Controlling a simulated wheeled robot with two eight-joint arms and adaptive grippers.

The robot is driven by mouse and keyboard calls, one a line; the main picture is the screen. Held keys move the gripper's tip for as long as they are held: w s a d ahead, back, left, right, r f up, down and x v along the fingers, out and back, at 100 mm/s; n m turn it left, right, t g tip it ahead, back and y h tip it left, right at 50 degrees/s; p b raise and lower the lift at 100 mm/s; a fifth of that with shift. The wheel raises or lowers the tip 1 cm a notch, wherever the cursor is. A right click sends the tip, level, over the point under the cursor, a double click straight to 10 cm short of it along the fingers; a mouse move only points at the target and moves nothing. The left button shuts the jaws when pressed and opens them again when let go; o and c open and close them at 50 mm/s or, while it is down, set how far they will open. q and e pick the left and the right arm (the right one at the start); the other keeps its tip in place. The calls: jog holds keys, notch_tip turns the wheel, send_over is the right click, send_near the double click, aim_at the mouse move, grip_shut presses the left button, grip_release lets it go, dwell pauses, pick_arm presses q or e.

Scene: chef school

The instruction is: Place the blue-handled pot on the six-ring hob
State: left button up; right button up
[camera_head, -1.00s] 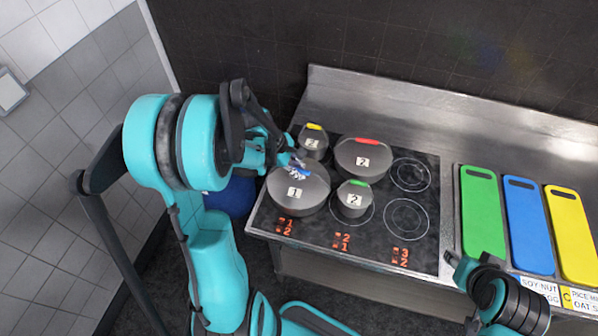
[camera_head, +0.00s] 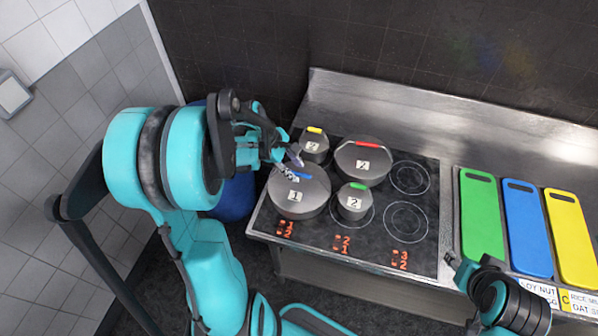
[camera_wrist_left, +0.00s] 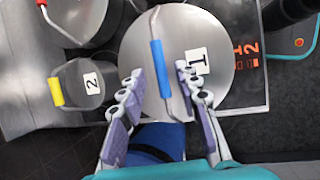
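The blue-handled pot (camera_head: 299,203) is a wide grey lidded pot labelled 1. It stands on the front left of the black glass hob (camera_head: 375,238). Its blue handle (camera_head: 299,177) lies across the lid. My left gripper (camera_head: 289,164) is open over the far left part of this pot. In the left wrist view the blue handle (camera_wrist_left: 161,80) shows between the two spread fingers, and the pot lid (camera_wrist_left: 205,30) fills the middle. I see no finger closed on the handle. My right arm shows at the lower right; its gripper's opening cannot be made out.
A red-handled pot (camera_head: 362,163), a small yellow-handled pot (camera_head: 313,153) and a small green-handled pot (camera_head: 353,207) stand close by. The hob's right rings (camera_head: 405,222) are bare. Green (camera_head: 480,215), blue (camera_head: 527,228) and yellow (camera_head: 571,238) boards lie to the right.

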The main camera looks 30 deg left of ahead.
pick_arm(q)
jog(key=p+v, duration=0.1)
jog(key=v, duration=0.7)
jog(key=s+d+r+m+t+y, duration=0.2)
jog(key=s+d+m, duration=0.2)
jog(key=d+m, duration=0.3)
jog(key=s+d+r+m+t+y, duration=0.2)
jog(key=d+m, duration=0.5)
jog(key=m, duration=0.6)
jog(key=shift+s+d+r, duration=0.35)
jog(key=shift+s+r, duration=0.15)
jog(key=shift+s, duration=0.6)
